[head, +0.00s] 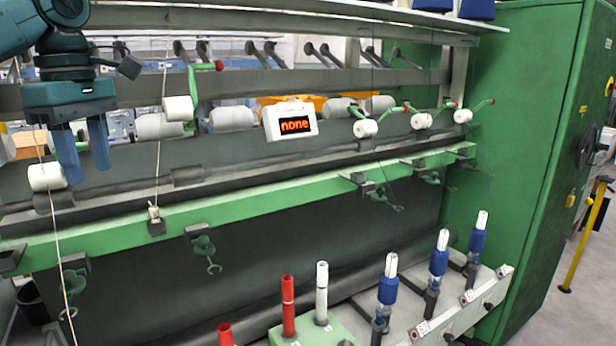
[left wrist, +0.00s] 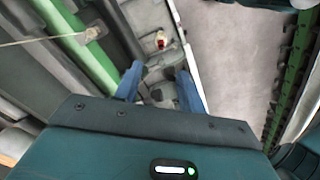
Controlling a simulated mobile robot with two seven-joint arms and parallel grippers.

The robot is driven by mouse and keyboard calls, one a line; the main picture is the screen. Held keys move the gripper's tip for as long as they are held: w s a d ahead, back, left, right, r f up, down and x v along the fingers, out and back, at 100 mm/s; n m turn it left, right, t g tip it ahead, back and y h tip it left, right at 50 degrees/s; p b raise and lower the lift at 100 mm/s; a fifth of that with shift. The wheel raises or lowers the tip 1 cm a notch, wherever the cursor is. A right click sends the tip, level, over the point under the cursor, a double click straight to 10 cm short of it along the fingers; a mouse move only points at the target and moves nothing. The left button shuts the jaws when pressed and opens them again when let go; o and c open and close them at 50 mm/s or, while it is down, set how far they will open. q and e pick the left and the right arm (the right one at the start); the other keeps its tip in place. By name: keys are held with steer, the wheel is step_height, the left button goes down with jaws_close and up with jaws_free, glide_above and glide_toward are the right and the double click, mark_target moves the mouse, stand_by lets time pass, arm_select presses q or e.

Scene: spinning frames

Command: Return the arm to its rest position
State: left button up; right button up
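My left gripper (head: 82,150) is at the upper left of the head view, in front of the spinning frame. Its two blue fingers point down and are apart, with nothing between them. It hangs just right of a white bobbin (head: 46,176) in the picture. In the left wrist view the fingers (left wrist: 158,88) are also spread and empty, above the frame's lower rail and the floor. My right gripper is not in view.
The spinning frame's green rail (head: 270,200) crosses the view. Blue-topped spindles (head: 388,290) and red and white tubes (head: 288,305) stand at the lower front. A green cabinet (head: 520,150) is at the right. Threads hang near my left gripper.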

arm_select(q)
steer(key=w+d+f+m+t+h, duration=0.15)
steer(key=d+f+m, duration=0.25)
steer(key=d+f, duration=0.55)
steer(key=w+d+f+m+h, duration=0.15)
steer(key=d+f+m, duration=0.25)
steer(key=f, duration=1)
steer(key=w+d+f+m+t, duration=0.15)
steer(key=d+f+m, duration=0.45)
steer(key=f, duration=0.6)
steer(key=s+d+f+m+t+h, duration=0.2)
steer(key=s+d+f+h, duration=0.2)
steer(key=s+d+f, duration=0.6)
steer(key=s+a+f+m+t+y, duration=0.3)
steer(key=s+a+f, duration=0.7)
steer(key=s+a, duration=0.4)
steer(key=shift+s+a+f+m+t+y, duration=0.25)
steer(key=shift+s+t+y, duration=0.35)
steer(key=shift+t, duration=0.3)
